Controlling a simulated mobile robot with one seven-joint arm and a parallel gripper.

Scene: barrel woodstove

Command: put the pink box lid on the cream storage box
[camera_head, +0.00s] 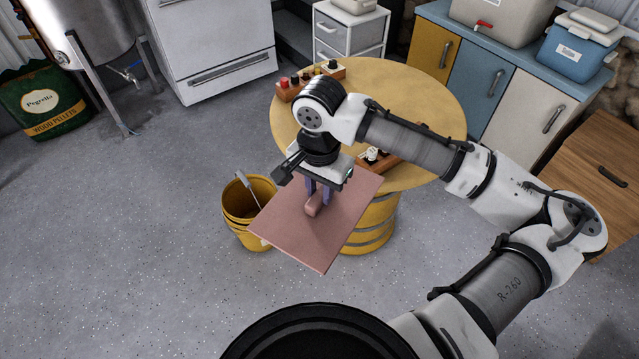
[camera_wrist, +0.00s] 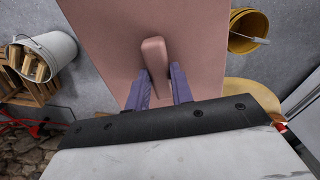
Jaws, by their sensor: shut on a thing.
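The pink box lid (camera_head: 330,223) is a flat square panel with a raised handle (camera_head: 314,205) in its middle. My gripper (camera_head: 319,192) is shut on that handle from above, and its purple fingers stand on either side of it. The lid hangs in the air in front of the round table, tilted in the head view. In the wrist view the lid (camera_wrist: 110,40) fills the upper middle, with the fingers (camera_wrist: 158,90) at the handle's near end. I do not see the cream storage box in either view; it may be hidden behind the lid or out of frame.
A round yellow table (camera_head: 430,100) on a barrel base (camera_head: 370,228) stands behind the lid, with small bottle racks (camera_head: 308,78) on it. A yellow bucket (camera_head: 240,207) stands left of the lid. A metal bucket with firewood (camera_wrist: 52,50) shows in the wrist view.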

